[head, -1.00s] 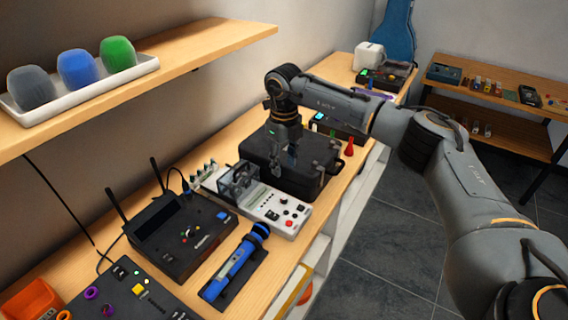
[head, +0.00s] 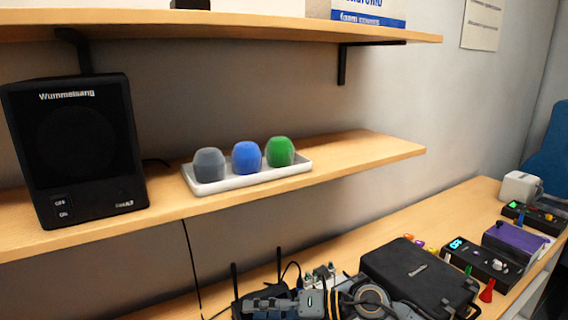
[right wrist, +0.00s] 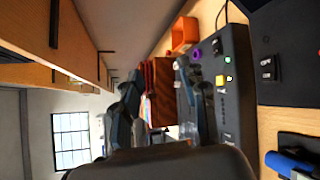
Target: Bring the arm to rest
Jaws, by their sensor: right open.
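My right gripper (head: 268,304) shows at the bottom edge of the head view, with grey arm links and an orange-ringed joint to its right. It is beside the black case (head: 420,273) and low in front of the wall. In the right wrist view its two dark fingers (right wrist: 158,76) stand apart with nothing between them. The wrist view looks along the bench, with a dark button panel (right wrist: 228,85) just right of the fingers. The rest of the right arm is cut off below the head view. My left gripper is not in view.
A shelf above the bench (head: 350,148) holds a white tray (head: 215,187) with grey, blue and green foam caps, and a black speaker (head: 75,150). In the wrist view an orange bin (right wrist: 184,32) and blue microphone (right wrist: 290,163) lie nearby. Instruments crowd the bench's right.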

